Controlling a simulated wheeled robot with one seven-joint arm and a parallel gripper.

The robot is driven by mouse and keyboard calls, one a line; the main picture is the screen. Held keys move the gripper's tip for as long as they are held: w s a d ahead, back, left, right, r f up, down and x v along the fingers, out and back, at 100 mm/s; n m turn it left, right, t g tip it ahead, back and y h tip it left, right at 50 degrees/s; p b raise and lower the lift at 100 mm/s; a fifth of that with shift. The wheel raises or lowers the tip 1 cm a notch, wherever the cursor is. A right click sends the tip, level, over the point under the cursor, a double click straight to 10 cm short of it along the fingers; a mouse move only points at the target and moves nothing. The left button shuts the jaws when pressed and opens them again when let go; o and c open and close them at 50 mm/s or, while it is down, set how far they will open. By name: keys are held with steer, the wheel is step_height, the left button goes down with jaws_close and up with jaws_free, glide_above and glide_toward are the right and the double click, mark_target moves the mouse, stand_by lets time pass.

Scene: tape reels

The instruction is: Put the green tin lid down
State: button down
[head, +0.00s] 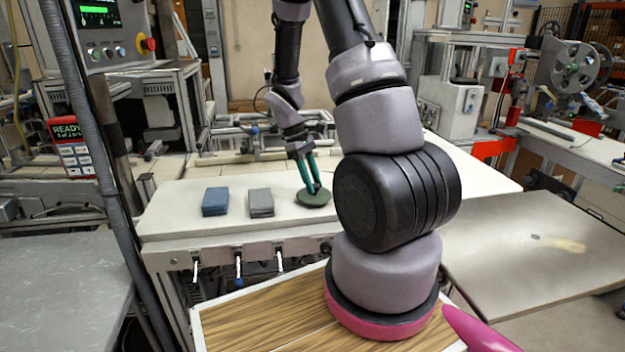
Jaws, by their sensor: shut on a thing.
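The green tin lid (305,200) is a dark green, flat round disc. It is at the white table (168,217), right of the grey stack, near the table's front edge. My gripper (314,190) has teal fingers pointing down and is shut on the lid at its upper side. The lid looks about level and close to the table top. I cannot tell whether it touches the table. Part of its right side is close to my arm in the picture.
A blue stack (215,202) and a grey stack (261,203) stand left of the lid. The table top behind them is mostly clear. Metal frames stand along the back. A grey bench (60,290) is at the left and a bare table (530,255) at the right.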

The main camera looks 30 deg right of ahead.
steer(key=c, duration=0.6)
jaws_free()
steer(key=shift+f, duration=0.1)
steer(key=shift+o, duration=0.2)
steer(key=shift+r, duration=0.4)
steer(key=v, duration=1.2)
steer(key=s+a+r+m+t+y, duration=0.2)
steer(key=s+a+r+m+t, duration=0.2)
steer(key=s+r, duration=0.4)
steer(key=s+a+r+m+t+y, duration=0.2)
steer(key=s+a+r+m+t, duration=0.2)
steer(key=s+r, duration=0.5)
steer(key=shift+a+r+m+t, duration=0.35)
steer(key=shift+r+m+t, duration=0.65)
steer(key=shift+r+t, duration=0.5)
steer(key=shift+f, duration=0.1)
